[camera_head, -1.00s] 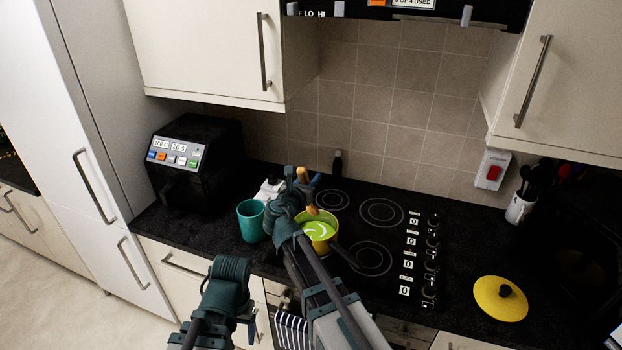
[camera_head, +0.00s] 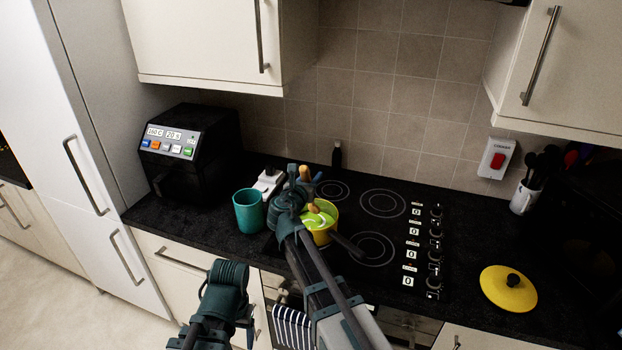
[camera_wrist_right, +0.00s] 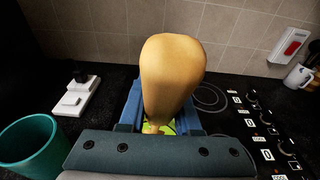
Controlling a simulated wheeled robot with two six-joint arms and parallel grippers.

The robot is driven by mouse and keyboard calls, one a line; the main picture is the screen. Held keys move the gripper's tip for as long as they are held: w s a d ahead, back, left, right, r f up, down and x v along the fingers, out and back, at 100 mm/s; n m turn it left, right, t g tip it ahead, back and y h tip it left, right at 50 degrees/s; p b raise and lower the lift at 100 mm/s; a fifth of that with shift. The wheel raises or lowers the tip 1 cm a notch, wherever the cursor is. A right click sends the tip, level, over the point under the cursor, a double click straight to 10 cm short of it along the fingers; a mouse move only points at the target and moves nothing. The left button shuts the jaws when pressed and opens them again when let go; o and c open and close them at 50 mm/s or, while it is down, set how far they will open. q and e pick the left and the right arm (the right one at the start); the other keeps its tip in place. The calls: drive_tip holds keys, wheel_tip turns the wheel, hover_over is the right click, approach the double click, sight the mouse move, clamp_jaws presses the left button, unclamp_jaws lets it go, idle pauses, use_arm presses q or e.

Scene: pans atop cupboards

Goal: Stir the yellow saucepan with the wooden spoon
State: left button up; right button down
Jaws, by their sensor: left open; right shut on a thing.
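The yellow saucepan (camera_head: 331,235) stands on the hob with bright green contents and its dark handle pointing to the lower right. The wooden spoon (camera_head: 304,174) is held above it by my right gripper (camera_head: 306,186). In the right wrist view the spoon's rounded handle end (camera_wrist_right: 172,75) fills the middle, between blue fingers. Green contents show just below it. The spoon's lower end is in or over the pan; the arm partly hides it. My left gripper (camera_head: 246,328) is low in front of the counter, apart from everything, open and empty.
A teal cup (camera_head: 249,212) stands left of the pan, near a white device (camera_head: 268,184). A black air fryer (camera_head: 196,150) is further left. A yellow lid (camera_head: 508,289) lies right of the hob knobs (camera_head: 434,251). A utensil pot (camera_head: 523,198) stands at the back right.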

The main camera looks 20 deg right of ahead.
drive_tip(key=shift+w+d+f+b, duration=0.2)
drive_tip(key=shift+w+f+b, duration=0.1)
drive_tip(key=shift+f+b, duration=0.5)
drive_tip(key=shift+w+d+f+b, duration=0.2)
drive_tip(key=shift+w+f+b, duration=0.1)
drive_tip(key=shift+f+b, duration=0.55)
drive_tip(key=shift+w+d+f+b, duration=0.2)
drive_tip(key=shift+w+f+b, duration=0.1)
drive_tip(key=shift+f+b, duration=0.5)
drive_tip(key=shift+s+f, duration=0.1)
drive_tip(key=shift+f, duration=0.05)
